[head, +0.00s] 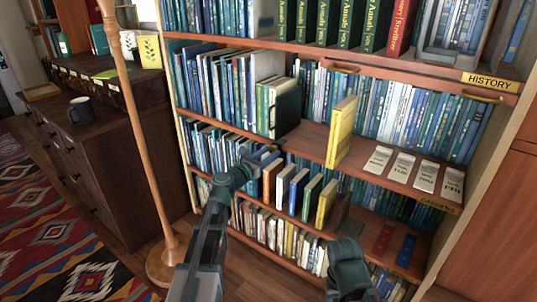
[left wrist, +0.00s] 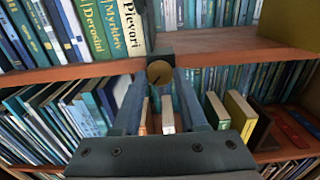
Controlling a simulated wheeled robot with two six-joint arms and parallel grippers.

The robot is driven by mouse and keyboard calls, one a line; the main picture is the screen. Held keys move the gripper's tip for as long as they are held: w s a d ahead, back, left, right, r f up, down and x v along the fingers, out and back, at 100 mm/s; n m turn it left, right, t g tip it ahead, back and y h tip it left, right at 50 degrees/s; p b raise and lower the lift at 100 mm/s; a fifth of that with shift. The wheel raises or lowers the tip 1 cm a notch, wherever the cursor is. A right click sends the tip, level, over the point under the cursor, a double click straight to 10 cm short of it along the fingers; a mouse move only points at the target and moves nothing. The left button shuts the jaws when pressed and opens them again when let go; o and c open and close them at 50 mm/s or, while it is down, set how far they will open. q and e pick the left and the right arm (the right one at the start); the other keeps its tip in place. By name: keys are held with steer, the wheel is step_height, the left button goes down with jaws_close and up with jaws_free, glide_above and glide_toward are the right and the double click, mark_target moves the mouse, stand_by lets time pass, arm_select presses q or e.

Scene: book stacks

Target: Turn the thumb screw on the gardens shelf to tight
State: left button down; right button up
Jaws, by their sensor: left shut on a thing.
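My left gripper (head: 268,153) reaches the front edge of the gardens shelf (head: 395,183), left of its middle. In the left wrist view my left gripper (left wrist: 160,80) has its two fingers around the thumb screw (left wrist: 160,71), a round brass-coloured knob with a dark line on its face. The knob sits at the shelf edge under a dark bracket. The gripper is shut on it. In the head view the gripper hides the screw. A link of my right arm (head: 350,270) shows at the bottom; its fingers are not visible.
A yellow book (head: 341,132) stands near the gardens shelf's front edge, with several pale cards (head: 402,166) to its right. The shelf below holds books and a red strip (head: 383,238). A wooden lamp pole (head: 133,130) stands left of my left arm.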

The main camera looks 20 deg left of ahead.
arm_select(q)
steer(key=shift+m, duration=0.4)
steer(key=m, duration=0.6)
steer(key=shift+m, duration=0.3)
steer(key=m, duration=0.3)
steer(key=shift+m, duration=0.3)
steer(key=m, duration=0.3)
steer(key=shift+m, duration=0.4)
steer(key=m, duration=0.7)
steer(key=shift+r, duration=0.1)
steer(key=m, duration=0.6)
steer(key=shift+m, duration=0.3)
